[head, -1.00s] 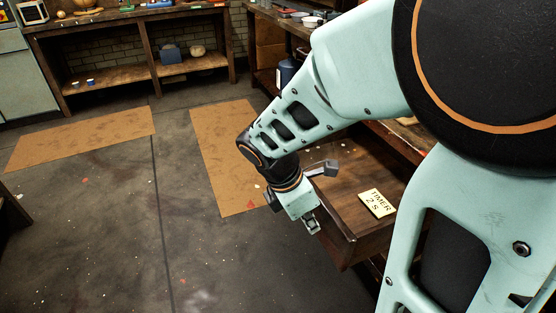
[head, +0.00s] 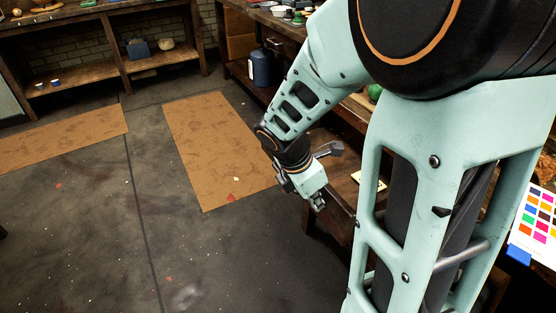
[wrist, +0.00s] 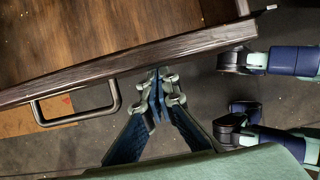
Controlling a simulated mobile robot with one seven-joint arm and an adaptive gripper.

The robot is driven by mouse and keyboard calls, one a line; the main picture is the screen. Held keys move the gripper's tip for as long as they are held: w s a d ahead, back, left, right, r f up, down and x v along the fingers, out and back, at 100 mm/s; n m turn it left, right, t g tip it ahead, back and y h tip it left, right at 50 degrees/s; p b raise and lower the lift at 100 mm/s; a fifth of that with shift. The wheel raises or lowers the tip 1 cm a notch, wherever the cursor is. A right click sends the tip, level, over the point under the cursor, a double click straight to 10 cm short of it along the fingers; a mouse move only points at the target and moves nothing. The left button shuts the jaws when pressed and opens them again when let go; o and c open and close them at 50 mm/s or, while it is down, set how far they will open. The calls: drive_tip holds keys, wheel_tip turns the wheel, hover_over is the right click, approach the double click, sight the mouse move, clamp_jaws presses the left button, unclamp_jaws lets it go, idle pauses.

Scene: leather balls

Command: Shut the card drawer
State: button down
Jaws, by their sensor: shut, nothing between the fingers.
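The card drawer (head: 342,187) is a dark wooden drawer standing out from the bench, partly hidden behind my arm in the head view. A pale card (head: 367,181) lies in it, mostly covered by my arm. In the wrist view the drawer's front edge (wrist: 190,43) runs across the picture, with a dark bar handle (wrist: 78,117) at the left. My gripper (head: 318,203) is shut and empty at the drawer's front. Its fingertips (wrist: 159,84) are just outside the front edge, right of the handle. Whether they touch the wood is unclear.
Brown mats (head: 222,150) lie on the open grey floor at the left. A blue bottle (head: 261,67) stands on the lower shelf under the bench. A colour chart (head: 540,222) shows at the right. A shelved workbench (head: 95,71) stands at the back.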

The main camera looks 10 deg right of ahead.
drive_tip(key=w+d+p, duration=0.2)
drive_tip(key=d+p, duration=0.1)
drive_tip(key=d, duration=0.4)
drive_tip(key=w+d+p, duration=0.2)
drive_tip(key=d+p, duration=0.1)
drive_tip(key=d, duration=0.4)
drive_tip(key=w+d+p, duration=0.2)
drive_tip(key=d+p, duration=0.1)
drive_tip(key=d, duration=0.4)
drive_tip(key=shift+d+r+p, duration=0.1)
drive_tip(key=shift+d+p, duration=0.3)
drive_tip(key=shift+d+r, duration=0.1)
